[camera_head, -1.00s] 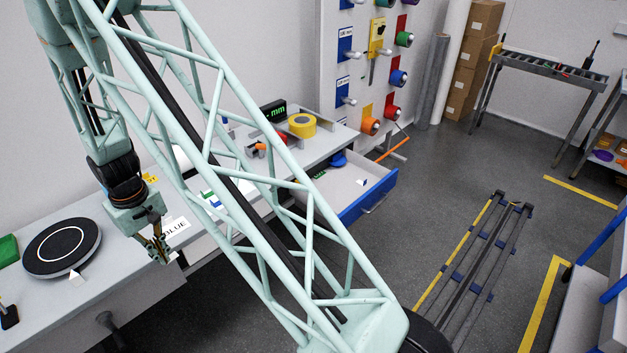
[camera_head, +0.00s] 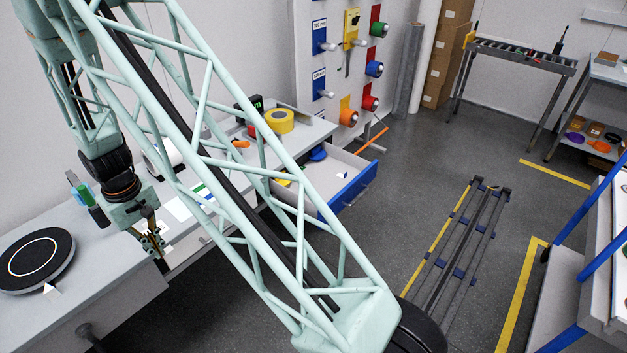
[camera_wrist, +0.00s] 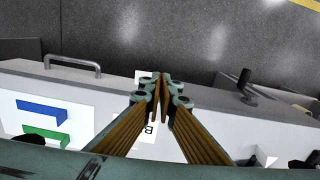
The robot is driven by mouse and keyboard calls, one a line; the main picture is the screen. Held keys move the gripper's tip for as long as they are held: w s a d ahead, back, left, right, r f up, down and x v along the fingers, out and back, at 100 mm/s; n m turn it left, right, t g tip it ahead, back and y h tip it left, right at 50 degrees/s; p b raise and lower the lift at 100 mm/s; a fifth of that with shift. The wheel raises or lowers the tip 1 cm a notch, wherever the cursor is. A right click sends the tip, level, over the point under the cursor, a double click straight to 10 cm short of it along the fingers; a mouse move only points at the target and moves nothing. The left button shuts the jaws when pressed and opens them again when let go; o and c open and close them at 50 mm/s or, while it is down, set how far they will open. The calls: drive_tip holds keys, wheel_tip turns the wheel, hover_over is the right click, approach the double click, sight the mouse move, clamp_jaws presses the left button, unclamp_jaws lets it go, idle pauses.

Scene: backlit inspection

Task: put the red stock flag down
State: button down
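I see no red stock flag that I can make out in either view. My gripper (camera_head: 157,252) hangs over the front edge of the long grey bench (camera_head: 120,285) in the head view. In the wrist view my gripper (camera_wrist: 162,78) points down with its two brown-padded fingers drawn together at the tips. I see no object between them, though something very thin could be hidden there. A white card with a letter B (camera_wrist: 149,131) shows behind and between the fingers.
A black round turntable (camera_head: 36,260) and a small white block (camera_head: 51,291) are at the bench's left. An open blue-fronted drawer (camera_head: 347,192) stands right of my gripper. Yellow tape (camera_head: 280,121) lies farther back. A floor rail (camera_head: 458,245) runs through clear floor.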

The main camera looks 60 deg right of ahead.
drive_tip(key=w+d+f+m, duration=0.15)
drive_tip(key=d+m, duration=0.25)
drive_tip(key=d, duration=1)
drive_tip(key=m+b, duration=0.3)
drive_tip(key=m, duration=1.2)
hover_over(313, 188)
drive_tip(key=s+a, duration=0.2)
drive_tip(key=a, duration=0.2)
drive_tip(key=shift+s+d+f, duration=0.1)
drive_tip(key=shift+f, duration=0.45)
drive_tip(key=shift+s+d+f, duration=0.1)
drive_tip(key=shift+f, duration=0.4)
drive_tip(key=shift+f, duration=0.1)
drive_tip(key=shift+f+b, duration=0.4)
drive_tip(key=shift+f, duration=2.65)
drive_tip(key=shift+f+b, duration=0.35)
drive_tip(key=shift+f, duration=1.5)
